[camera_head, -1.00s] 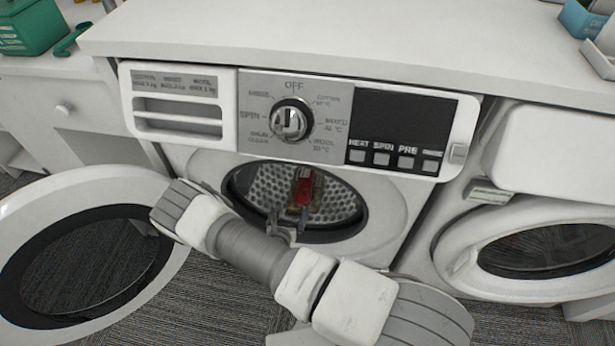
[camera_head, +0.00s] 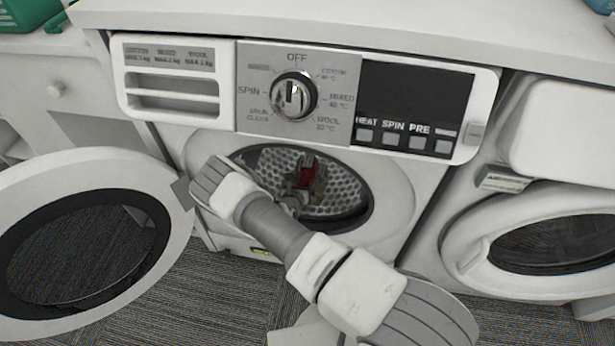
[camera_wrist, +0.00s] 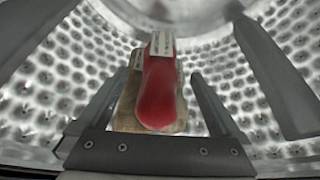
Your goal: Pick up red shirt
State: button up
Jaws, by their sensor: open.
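The red shirt (camera_wrist: 158,92) lies inside the washing machine drum (camera_wrist: 285,30) in the wrist view, as a rounded red bundle with a pale tag on top. It also shows as a small red patch in the head view (camera_head: 306,177). My gripper (camera_wrist: 155,100) is open inside the drum, with one finger on each side of the red bundle. I cannot tell whether the fingers touch it. In the head view my arm hides part of the drum opening and most of the gripper.
A brown thing (camera_wrist: 128,115) lies behind and below the red bundle. The round door (camera_head: 165,200) stands open at the left. The control panel (camera_head: 300,95) is above the opening. A second washing machine (camera_head: 545,240) stands at the right. Carpet (camera_head: 225,310) lies in front.

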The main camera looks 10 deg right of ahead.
aim_at(306, 171)
jog(key=b+x, duration=0.1)
jog(key=x, duration=0.1)
jog(key=b+x, duration=0.1)
jog(key=x, duration=0.1)
jog(key=shift+w+d+r, duration=0.1)
jog(key=shift+w+d, duration=0.05)
jog(key=shift+w, duration=0.2)
jog(key=c, duration=1.4)
jog(key=shift+r, duration=0.2)
